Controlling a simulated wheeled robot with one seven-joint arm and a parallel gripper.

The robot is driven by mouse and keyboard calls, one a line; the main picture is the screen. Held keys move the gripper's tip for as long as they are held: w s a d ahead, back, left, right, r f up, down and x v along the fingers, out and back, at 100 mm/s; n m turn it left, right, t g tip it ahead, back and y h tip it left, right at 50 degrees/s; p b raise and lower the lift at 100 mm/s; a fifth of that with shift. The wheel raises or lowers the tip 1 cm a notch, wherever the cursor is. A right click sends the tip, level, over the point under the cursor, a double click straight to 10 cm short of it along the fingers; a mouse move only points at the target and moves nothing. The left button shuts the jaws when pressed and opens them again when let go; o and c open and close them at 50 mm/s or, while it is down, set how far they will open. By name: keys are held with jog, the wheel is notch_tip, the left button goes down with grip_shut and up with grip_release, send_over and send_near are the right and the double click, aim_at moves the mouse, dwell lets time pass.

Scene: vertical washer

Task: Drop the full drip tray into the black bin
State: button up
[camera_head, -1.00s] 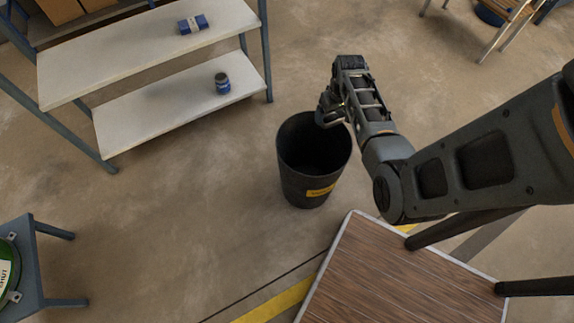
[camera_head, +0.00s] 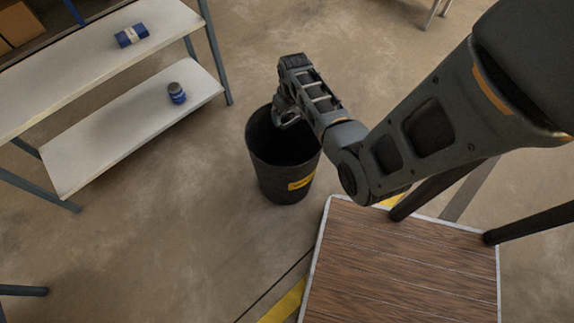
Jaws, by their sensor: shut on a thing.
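The black bin (camera_head: 285,178) stands on the floor at the middle of the head view, upright, with a yellow label on its side. My gripper (camera_head: 286,122) is over the far part of the bin's opening, pointing down. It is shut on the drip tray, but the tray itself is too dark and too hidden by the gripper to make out. The inside of the bin is dark, and I cannot tell what is in it.
A brown wood-topped table (camera_head: 400,265) stands close to the bin at lower right. A shelf unit (camera_head: 120,150) at left holds a blue box (camera_head: 131,36) and a blue jar (camera_head: 177,93). The floor left of the bin is clear.

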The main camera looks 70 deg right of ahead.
jog(key=o, duration=0.8)
jog(key=shift+c, duration=0.2)
notch_tip(320, 180, up, 8)
jog(key=p, duration=0.1)
jog(key=shift+s+a+p, duration=0.3)
jog(key=shift+s, duration=0.05)
jog(key=shift+f, duration=0.1)
